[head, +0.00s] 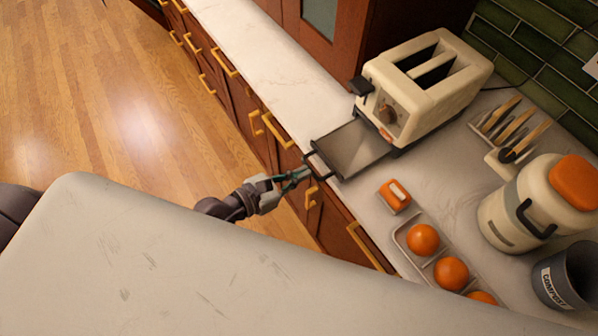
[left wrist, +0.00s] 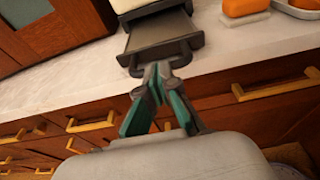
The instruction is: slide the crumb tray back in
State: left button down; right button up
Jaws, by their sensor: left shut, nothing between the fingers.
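The cream toaster (head: 425,85) stands on the counter with its dark crumb tray (head: 352,146) pulled out toward the counter's front edge. In the left wrist view the crumb tray (left wrist: 163,32) extends from under the toaster, with a dark handle (left wrist: 158,57) at its front. My left gripper (head: 306,172) is shut and empty, its fingertips close to the tray's handle. In the left wrist view my left gripper (left wrist: 158,72) is just below the handle; I cannot tell whether it touches. My right gripper is not in view.
An orange-topped block (head: 394,196), a tray of oranges (head: 404,240), a cream canister (head: 535,205), a toast rack (head: 508,128) and a compost bin (head: 567,277) stand right of the toaster. Drawers with gold handles (head: 277,130) line the counter front. The counter left of the toaster is clear.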

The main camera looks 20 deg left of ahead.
aim_at(347, 151)
pick_arm(q)
jog(key=r+p+x, duration=0.1)
jog(key=x, duration=0.3)
jog(key=r+p+x, duration=0.1)
jog(key=x, duration=0.4)
jog(key=r+p+x, duration=0.1)
jog(key=x, duration=0.4)
jog(key=shift+w+d+r+p, duration=0.1)
jog(key=shift+w+d+p, duration=0.3)
jog(key=shift+r, duration=0.15)
jog(key=shift+s+a, duration=0.3)
jog(key=shift+s, duration=0.15)
jog(key=v, duration=1.1)
